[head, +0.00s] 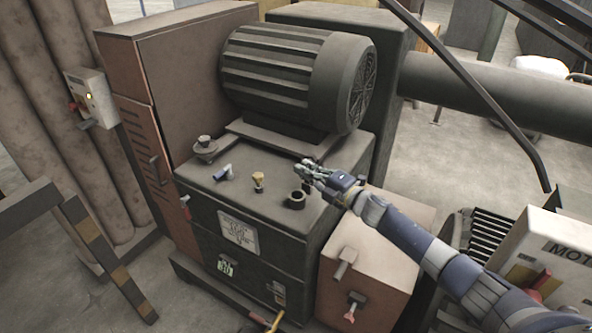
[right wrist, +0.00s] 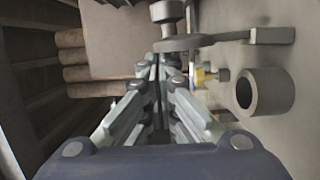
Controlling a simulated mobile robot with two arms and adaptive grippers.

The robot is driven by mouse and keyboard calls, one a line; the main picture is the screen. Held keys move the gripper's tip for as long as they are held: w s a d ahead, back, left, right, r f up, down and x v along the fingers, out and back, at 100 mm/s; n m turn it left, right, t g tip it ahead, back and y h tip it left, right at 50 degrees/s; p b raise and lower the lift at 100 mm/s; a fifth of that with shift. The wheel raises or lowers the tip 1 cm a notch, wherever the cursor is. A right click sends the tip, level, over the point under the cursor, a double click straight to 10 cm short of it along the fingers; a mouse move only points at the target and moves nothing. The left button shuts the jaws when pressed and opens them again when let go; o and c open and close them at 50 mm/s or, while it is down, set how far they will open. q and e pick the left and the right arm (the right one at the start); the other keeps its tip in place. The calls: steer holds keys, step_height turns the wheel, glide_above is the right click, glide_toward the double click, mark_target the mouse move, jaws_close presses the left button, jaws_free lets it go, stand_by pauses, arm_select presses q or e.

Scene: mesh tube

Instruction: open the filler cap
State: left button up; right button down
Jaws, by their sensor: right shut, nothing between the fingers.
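The dark tank's top (head: 240,200) carries a round grey fitting with a knob (head: 205,148) at its back left corner, which looks like the filler cap. It appears seated. In the right wrist view its disc and knob (right wrist: 183,43) lie beyond the fingertips. My right gripper (head: 303,166) is shut and empty above the back right of the tank top, apart from the cap. The wrist view shows its fingers (right wrist: 155,72) together. My left gripper is not in view.
A short open black ring (head: 296,199), also in the wrist view (right wrist: 262,92), stands near my right gripper. A yellow-topped plug (head: 258,180) and a blue-handled fitting (head: 223,173) stand between it and the cap. A large ribbed motor (head: 290,75) rises just behind.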

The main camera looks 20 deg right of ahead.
mark_target(313, 160)
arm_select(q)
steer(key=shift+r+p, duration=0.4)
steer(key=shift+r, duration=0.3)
arm_select(e)
steer(key=shift+w+d+r+m+g, duration=0.2)
steer(key=shift+w+d+m, duration=0.35)
steer(key=shift+d+m, duration=0.25)
steer(key=shift+w+d+r+m+g, duration=0.1)
steer(key=shift+w+d+r+m, duration=0.1)
steer(key=shift+w+d+m, duration=0.45)
steer(key=shift+d, duration=0.15)
